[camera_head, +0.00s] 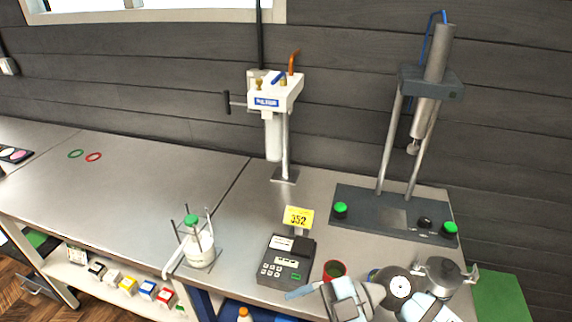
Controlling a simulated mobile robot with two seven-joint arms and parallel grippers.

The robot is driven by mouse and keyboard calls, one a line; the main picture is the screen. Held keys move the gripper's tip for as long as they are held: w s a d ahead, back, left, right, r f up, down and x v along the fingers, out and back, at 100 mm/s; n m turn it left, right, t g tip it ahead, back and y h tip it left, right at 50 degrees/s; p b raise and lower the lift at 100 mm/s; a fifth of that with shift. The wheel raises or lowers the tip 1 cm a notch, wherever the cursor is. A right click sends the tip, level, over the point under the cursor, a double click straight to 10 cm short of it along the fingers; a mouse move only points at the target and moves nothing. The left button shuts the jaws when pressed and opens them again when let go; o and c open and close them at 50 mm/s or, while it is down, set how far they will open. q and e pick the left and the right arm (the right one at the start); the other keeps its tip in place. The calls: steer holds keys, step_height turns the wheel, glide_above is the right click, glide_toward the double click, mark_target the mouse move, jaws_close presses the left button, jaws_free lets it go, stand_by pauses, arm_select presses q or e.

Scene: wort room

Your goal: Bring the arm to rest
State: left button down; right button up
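My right arm comes in from the lower right corner. Its gripper (302,291) points left, low over the front of the workbench (237,215), just in front of the black keypad device (286,262). Only one bluish finger shows clearly, so I cannot tell whether the gripper is open or shut. Nothing is visibly held in it. A red cup with a dark green inside (334,270) stands right behind the gripper and is partly covered by it. My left gripper is not in view.
A metal pot (442,275) stands close to my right arm. Behind are a press with green buttons (395,217) and a white-headed stand (275,92). A white-filled flask with a green cap (199,248) stands in a wire holder, left. The left bench is mostly clear.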

steer(key=w+d+f+m+t+h+p, duration=0.15)
steer(key=d+m+t, duration=0.25)
steer(key=m+t, duration=0.55)
steer(key=w+d+f+m+t+h+b, duration=0.1)
steer(key=w+d+f+m+t, duration=0.2)
steer(key=m+t, duration=0.65)
steer(key=s+d+f+m+g+h, duration=0.1)
steer(key=s+d+f+h, duration=0.2)
steer(key=f, duration=0.2)
steer(key=s+d+f+m+g+h, duration=0.1)
steer(key=s+d+f+m+h, duration=0.1)
steer(key=f, duration=0.4)
steer(key=s+d+f+m+g+h+p, duration=0.1)
steer(key=s+d+f+g+h, duration=0.1)
steer(key=s+d+f+h, duration=0.2)
step_height(320, 180, down, 2)
steer(key=shift+s+d+f+m+h, duration=0.15)
steer(key=shift+s+m+h, duration=0.25)
steer(key=shift+s, duration=0.2)
